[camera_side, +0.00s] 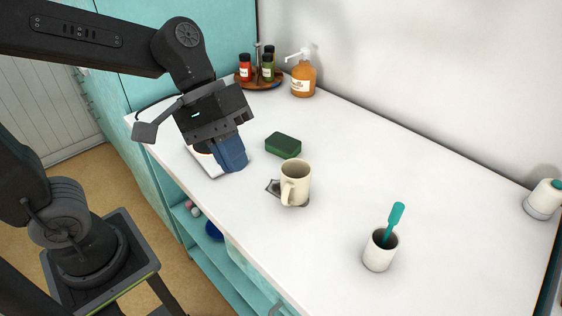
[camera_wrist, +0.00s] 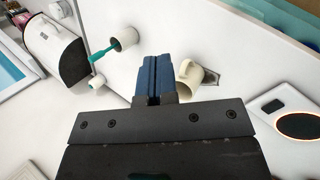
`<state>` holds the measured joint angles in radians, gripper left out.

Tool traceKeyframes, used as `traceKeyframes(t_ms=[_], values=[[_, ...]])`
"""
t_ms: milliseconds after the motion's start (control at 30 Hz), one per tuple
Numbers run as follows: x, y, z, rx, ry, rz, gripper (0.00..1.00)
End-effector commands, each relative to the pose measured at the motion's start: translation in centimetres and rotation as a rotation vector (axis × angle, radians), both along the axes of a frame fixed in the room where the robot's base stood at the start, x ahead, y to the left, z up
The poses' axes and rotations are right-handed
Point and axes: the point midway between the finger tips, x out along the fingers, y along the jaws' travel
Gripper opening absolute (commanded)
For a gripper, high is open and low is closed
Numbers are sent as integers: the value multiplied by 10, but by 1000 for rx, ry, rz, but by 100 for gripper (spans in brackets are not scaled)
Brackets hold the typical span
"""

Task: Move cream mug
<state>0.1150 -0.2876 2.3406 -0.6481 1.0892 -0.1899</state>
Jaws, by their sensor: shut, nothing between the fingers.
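The cream mug (camera_side: 298,187) stands upright on the white counter, its handle toward the front left in the side view. A flat grey piece (camera_side: 272,187) shows at its base; I cannot tell what it is. In the wrist view the mug (camera_wrist: 190,77) is just right of my fingertips, with the grey piece (camera_wrist: 211,77) beside it. My gripper (camera_side: 234,166) has blue fingers, shut and empty, to the left of the mug and apart from it. The shut fingers also show in the wrist view (camera_wrist: 154,62).
A green sponge (camera_side: 283,145) lies behind the mug. A white cup (camera_side: 379,254) with a teal utensil stands front right. A white pad (camera_side: 208,167) lies partly behind my gripper. A soap bottle (camera_side: 303,79) and a jar tray (camera_side: 262,85) stand at the back. The right counter is mostly clear.

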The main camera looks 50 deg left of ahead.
Motion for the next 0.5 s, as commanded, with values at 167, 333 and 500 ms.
traceKeyframes(t_ms=[167,333,500], values=[[38,-57,-1,-301,374,145,0],[83,-99,-10,-553,715,306,0],[124,-124,-29,-743,972,448,0]])
